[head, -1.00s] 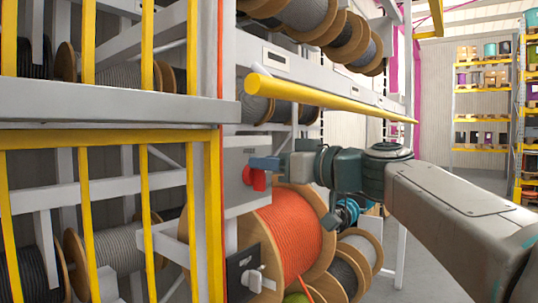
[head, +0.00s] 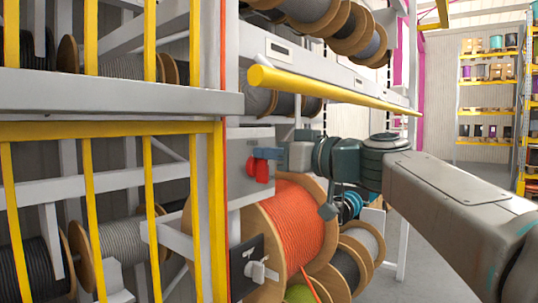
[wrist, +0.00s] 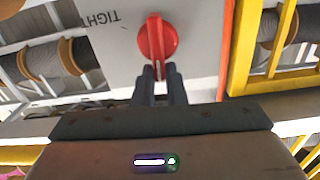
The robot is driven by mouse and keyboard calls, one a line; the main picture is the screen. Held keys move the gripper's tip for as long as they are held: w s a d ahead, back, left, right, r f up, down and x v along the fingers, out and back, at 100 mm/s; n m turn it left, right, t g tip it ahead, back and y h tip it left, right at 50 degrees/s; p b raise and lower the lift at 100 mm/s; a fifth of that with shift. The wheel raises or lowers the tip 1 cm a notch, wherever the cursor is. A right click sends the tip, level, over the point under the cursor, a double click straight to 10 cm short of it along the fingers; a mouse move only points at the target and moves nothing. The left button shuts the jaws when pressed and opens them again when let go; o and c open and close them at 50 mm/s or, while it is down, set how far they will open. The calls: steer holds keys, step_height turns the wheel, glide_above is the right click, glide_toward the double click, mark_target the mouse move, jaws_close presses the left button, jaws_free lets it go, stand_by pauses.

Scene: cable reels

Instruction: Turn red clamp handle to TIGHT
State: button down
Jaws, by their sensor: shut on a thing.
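The red clamp handle (head: 262,172) is on a grey plate (head: 240,192) at the end of the rack. In the wrist view it is a red round knob with a grip bar (wrist: 155,38), its bar pointing toward my gripper. My gripper (wrist: 159,72) is shut on the bar's lower end, with one dark finger on either side. In the head view my gripper's blue fingers (head: 267,154) reach the handle from the right and hide part of it. The word TIGHT (wrist: 103,18) shows upside down on the plate, left of the knob in the wrist view.
A yellow rail (head: 330,92) runs above my arm. An orange cable reel (head: 292,232) stands below the handle, with a black plate and grey knob (head: 256,268) in front of it. A yellow-barred gate (head: 215,190) is close on the left. The aisle at right is open.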

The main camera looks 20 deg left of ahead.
steer(key=f+m, duration=0.1)
steer(key=m, duration=0.6)
steer(key=w+f+m+b, duration=0.1)
steer(key=f+m, duration=0.1)
steer(key=m, duration=0.6)
steer(key=w+f+m, duration=0.1)
steer(key=m, duration=0.7)
steer(key=shift+d+f, duration=0.2)
steer(key=shift+d, duration=0.2)
steer(key=c, duration=1.5)
jaws_free()
steer(key=shift+s, duration=0.1)
steer(key=shift+d, duration=0.1)
